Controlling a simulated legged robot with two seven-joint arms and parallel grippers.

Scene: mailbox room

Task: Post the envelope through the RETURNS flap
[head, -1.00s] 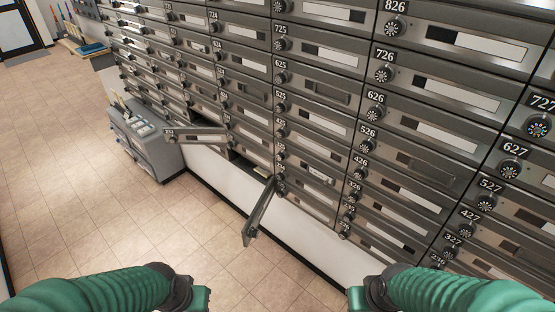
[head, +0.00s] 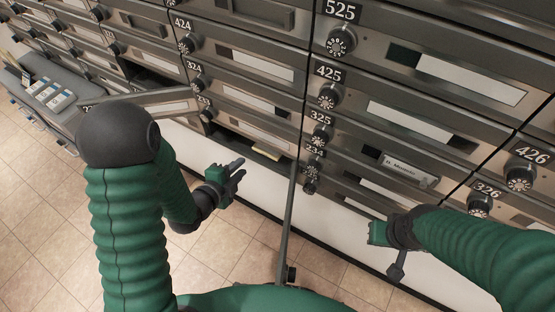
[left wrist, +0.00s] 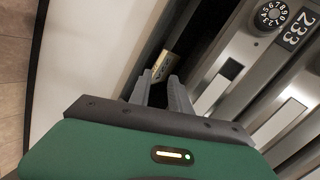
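A pale yellow piece of paper that looks like an envelope (head: 268,152) lies in a low open compartment, with only its edge showing. It also shows in the left wrist view (left wrist: 164,66), just beyond the fingertips. I cannot tell for sure that it is the envelope. My left gripper (head: 236,170) is in front of and a little below the compartment, its fingers pointing at it. In the left wrist view the two fingers (left wrist: 161,82) are apart with nothing between them. My right gripper (head: 385,250) is lower right, its fingers mostly hidden. No RETURNS flap is legible.
An open compartment door (head: 290,225) hangs out to the right of my left gripper. Another open door (head: 165,102) juts out at the left, partly behind my left arm. A grey unit (head: 52,95) stands at the far left. The tiled floor is clear.

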